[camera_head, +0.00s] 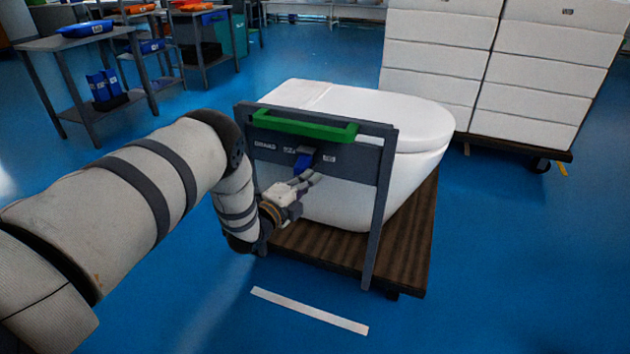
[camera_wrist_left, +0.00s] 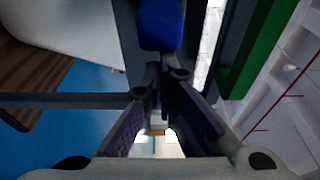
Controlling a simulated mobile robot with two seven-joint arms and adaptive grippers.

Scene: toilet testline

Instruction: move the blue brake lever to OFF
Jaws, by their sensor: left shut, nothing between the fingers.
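The blue brake lever (camera_head: 303,161) sits on the dark grey panel (camera_head: 362,168) of the cart's handle frame, between small white labels. In the left wrist view the lever (camera_wrist_left: 160,24) shows as a blue block at the top, just beyond my fingertips. My left gripper (camera_head: 314,179) is shut and empty, just below and slightly right of the lever in the head view. In the left wrist view its fingertips (camera_wrist_left: 166,73) are close together, and I cannot tell whether they touch the lever. The label writing is too small to read surely. My right gripper is out of view.
A green handle bar (camera_head: 305,128) runs along the top of the frame. A white toilet (camera_head: 420,125) stands on the brown cart deck (camera_head: 410,235) behind it. White stacked boxes (camera_head: 535,70) stand at the back right, worktables (camera_head: 90,40) at the back left.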

